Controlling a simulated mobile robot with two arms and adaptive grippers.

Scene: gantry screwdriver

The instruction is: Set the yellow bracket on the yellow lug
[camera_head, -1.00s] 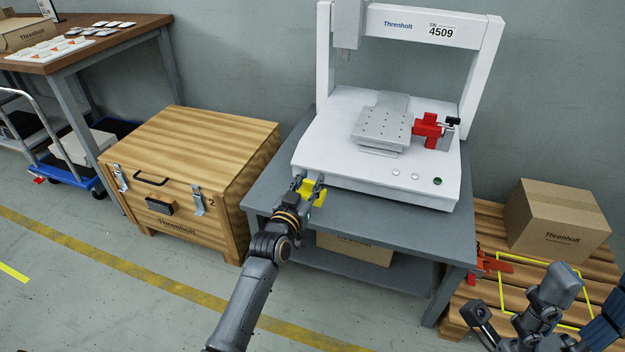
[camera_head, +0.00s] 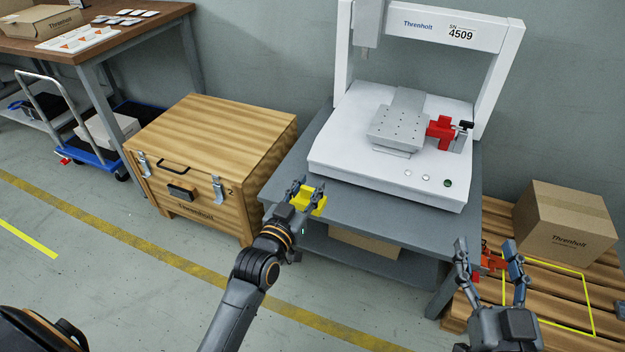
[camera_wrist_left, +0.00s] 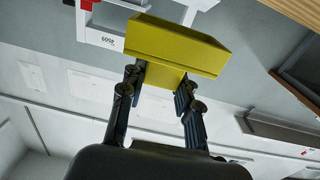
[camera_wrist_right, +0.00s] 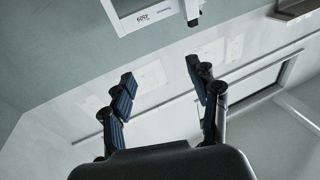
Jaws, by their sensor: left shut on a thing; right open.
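The yellow bracket (camera_head: 312,200) is held in my left gripper (camera_head: 305,193), which is shut on it in front of the grey table's left front edge. The left wrist view shows the bracket (camera_wrist_left: 178,48) as a yellow angled piece between the fingers (camera_wrist_left: 160,85). My right gripper (camera_head: 488,262) is open and empty at the lower right, in front of the pallet. Its spread, empty fingers also show in the right wrist view (camera_wrist_right: 165,95). I cannot make out a yellow lug in any view.
A white gantry machine (camera_head: 350,165) stands on the grey table (camera_head: 290,165), with a grey plate (camera_head: 398,128) and a red clamp (camera_head: 440,130). A wooden crate (camera_head: 215,130) is at left. A carton (camera_head: 565,225) and a red part (camera_head: 490,262) are on the pallet (camera_head: 560,310).

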